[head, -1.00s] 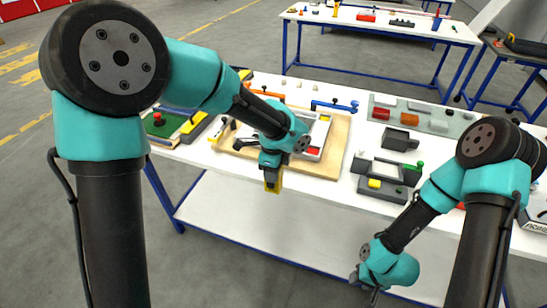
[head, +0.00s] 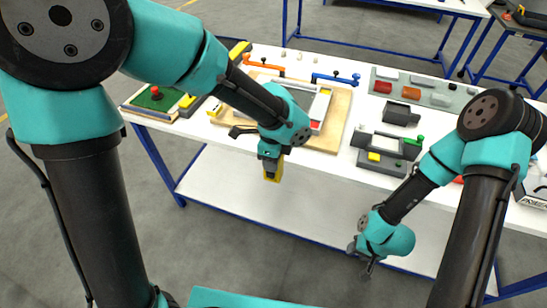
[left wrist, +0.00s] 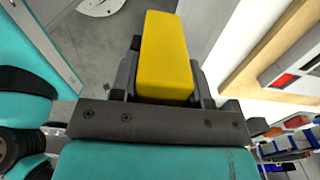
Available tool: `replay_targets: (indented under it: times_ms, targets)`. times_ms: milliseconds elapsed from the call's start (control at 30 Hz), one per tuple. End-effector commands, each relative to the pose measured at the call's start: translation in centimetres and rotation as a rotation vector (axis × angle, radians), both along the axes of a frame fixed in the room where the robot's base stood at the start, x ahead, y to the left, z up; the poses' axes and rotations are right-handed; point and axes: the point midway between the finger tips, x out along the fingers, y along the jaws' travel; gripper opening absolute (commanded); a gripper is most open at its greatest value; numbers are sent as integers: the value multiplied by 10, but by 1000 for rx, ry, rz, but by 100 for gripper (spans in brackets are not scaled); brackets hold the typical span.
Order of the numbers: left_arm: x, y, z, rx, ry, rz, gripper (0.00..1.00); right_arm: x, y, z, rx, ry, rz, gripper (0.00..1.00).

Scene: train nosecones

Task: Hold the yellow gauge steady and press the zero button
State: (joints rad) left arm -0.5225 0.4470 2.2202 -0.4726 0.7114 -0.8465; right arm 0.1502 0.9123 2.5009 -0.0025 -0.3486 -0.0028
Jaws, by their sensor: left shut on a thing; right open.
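The yellow gauge (head: 273,167) is in my left gripper (head: 271,160), which is shut on it just off the table's front edge. In the left wrist view the gauge (left wrist: 166,50) shows as a plain yellow block between the two dark fingers. Its display and zero button are not visible in either view. My right gripper (head: 368,262) is open and empty, low in front of the table at the right, well apart from the gauge.
The white table (head: 330,172) holds a wooden board (head: 335,127) with a grey tray and a dark fixture (head: 388,153) with a yellow block and green knob. A green pad with a red button (head: 156,92) lies at left.

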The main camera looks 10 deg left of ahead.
Motion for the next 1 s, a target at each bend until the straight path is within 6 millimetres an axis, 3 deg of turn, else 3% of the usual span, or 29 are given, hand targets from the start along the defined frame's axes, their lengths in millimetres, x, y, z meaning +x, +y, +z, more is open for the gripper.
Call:
replay_targets:
  times_ms: [1000]
  targets:
    - [57, 9, -3, 0, 0, 1, 13, 0, 0, 0, 0, 0, 0, 43]
